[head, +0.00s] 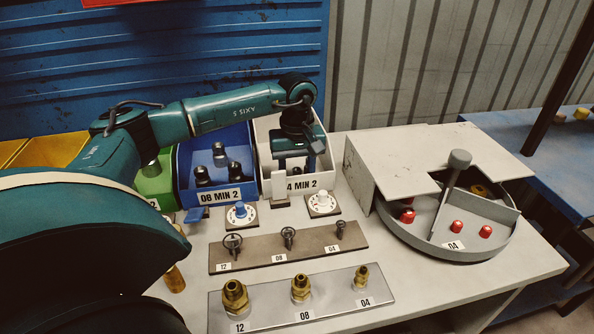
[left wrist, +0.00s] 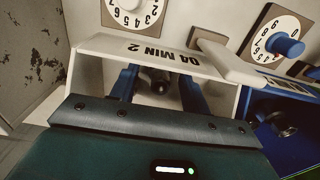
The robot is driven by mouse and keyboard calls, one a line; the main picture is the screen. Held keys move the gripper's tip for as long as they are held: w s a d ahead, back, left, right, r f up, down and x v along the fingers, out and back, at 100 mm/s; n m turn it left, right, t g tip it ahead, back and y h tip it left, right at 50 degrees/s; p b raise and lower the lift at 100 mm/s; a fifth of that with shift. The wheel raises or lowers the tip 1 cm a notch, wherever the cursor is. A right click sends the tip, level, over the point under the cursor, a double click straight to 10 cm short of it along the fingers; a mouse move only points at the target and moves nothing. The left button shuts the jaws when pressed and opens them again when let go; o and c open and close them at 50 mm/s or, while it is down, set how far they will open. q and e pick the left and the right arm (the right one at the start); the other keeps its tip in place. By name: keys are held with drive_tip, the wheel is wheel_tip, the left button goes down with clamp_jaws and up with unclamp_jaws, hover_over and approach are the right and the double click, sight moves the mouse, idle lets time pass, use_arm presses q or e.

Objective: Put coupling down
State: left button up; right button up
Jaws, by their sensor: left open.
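My left gripper (head: 297,163) reaches down into the white bin (head: 262,140), labelled 04 MIN 2 in the left wrist view. Its two blue fingers (left wrist: 160,88) are apart inside the bin. A small dark metal piece, perhaps a coupling (left wrist: 158,78), shows between the fingers in the left wrist view; I cannot tell whether it touches either finger. Brass couplings stand upright on the silver plate (head: 335,306) at marks 12 (head: 235,295), 08 (head: 301,288) and 04 (head: 362,276). My right gripper is out of view.
The blue bin (head: 185,178), labelled 08 MIN 2, holds dark couplings, with a green bin (head: 158,190) beside it. Two dials (head: 241,213) (head: 321,203) stand in front. A brown plate (head: 262,254) holds dark ringed pins. A round grey tray (head: 455,252) with red pieces stands right.

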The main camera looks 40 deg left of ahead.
sight(297, 169)
use_arm(q)
drive_tip(key=shift+r, duration=0.3)
wheel_tip(297, 169, up, 12)
drive_tip(key=shift+f, duration=0.15)
idle(0.6)
